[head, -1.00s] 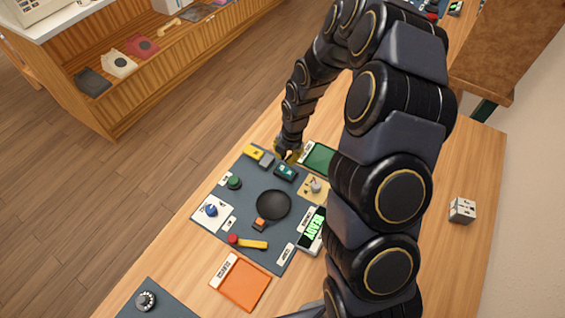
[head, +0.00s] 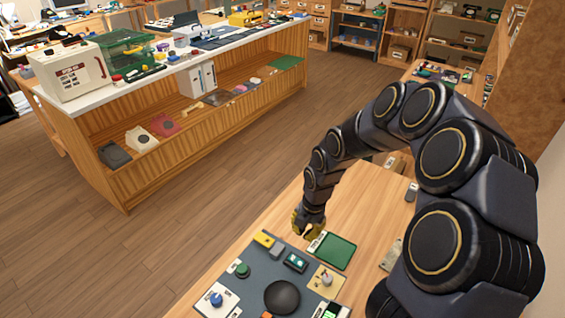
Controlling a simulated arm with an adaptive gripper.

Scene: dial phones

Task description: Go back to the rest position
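My gripper (head: 307,228) hangs at the end of my dark arm, above the far edge of the dark work mat (head: 257,270). It is small here and I cannot tell whether its fingers are open or shut. No held object shows. A green tray (head: 335,250) lies just to its right. A yellow block (head: 264,239) and a dark green device (head: 295,262) lie on the mat below and left of it.
The mat also holds a round black dish (head: 282,297), a green button (head: 242,270) and a blue knob (head: 216,299) on a white plate. A wooden counter (head: 190,120) with a white top stands across the floor. Bare tabletop (head: 370,205) lies beyond my gripper.

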